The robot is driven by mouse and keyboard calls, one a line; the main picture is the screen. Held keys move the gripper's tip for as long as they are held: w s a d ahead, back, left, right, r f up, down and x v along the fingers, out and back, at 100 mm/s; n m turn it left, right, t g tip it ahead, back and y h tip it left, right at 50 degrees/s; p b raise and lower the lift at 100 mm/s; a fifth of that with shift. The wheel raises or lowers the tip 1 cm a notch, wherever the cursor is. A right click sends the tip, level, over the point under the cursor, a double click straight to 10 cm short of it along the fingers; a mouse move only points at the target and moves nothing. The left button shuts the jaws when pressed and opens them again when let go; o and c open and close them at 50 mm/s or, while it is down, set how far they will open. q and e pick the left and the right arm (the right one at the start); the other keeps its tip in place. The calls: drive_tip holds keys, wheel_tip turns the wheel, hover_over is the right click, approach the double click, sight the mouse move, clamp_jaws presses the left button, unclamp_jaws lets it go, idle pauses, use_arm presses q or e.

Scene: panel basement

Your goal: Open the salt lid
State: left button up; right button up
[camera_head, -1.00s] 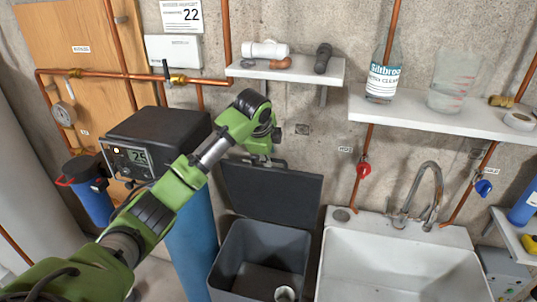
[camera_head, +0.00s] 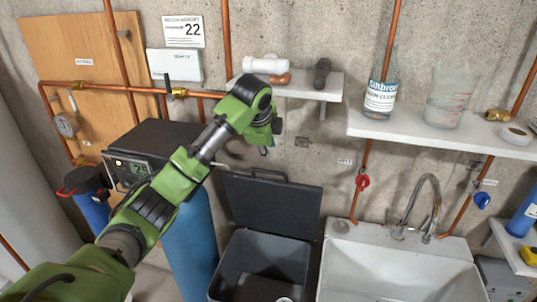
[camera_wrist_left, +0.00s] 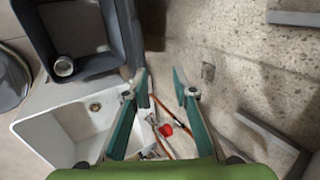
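The salt bin (camera_head: 235,268) is a dark grey open box at the bottom middle of the head view. Its black lid (camera_head: 270,203) stands up, tilted back near the wall, with a handle (camera_head: 268,175) on its top edge. The bin also shows at the top left of the wrist view (camera_wrist_left: 106,62), with a light round cup-like thing (camera_wrist_left: 63,67) inside. My left gripper (camera_wrist_left: 162,77) is open and empty in the wrist view. In the head view it is above the lid's handle, apart from it, with its fingers mostly hidden by the wrist. My right gripper is not in view.
A white sink (camera_head: 400,268) with a tap stands right of the bin. A blue tank with a black control box (camera_head: 155,140) is at the left. Wall shelves (camera_head: 440,134) holding a bottle, a beaker and pipe parts are above. Copper pipes run along the wall.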

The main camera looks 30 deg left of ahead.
use_arm(q)
wheel_tip(320, 180, up, 7)
idle(0.8)
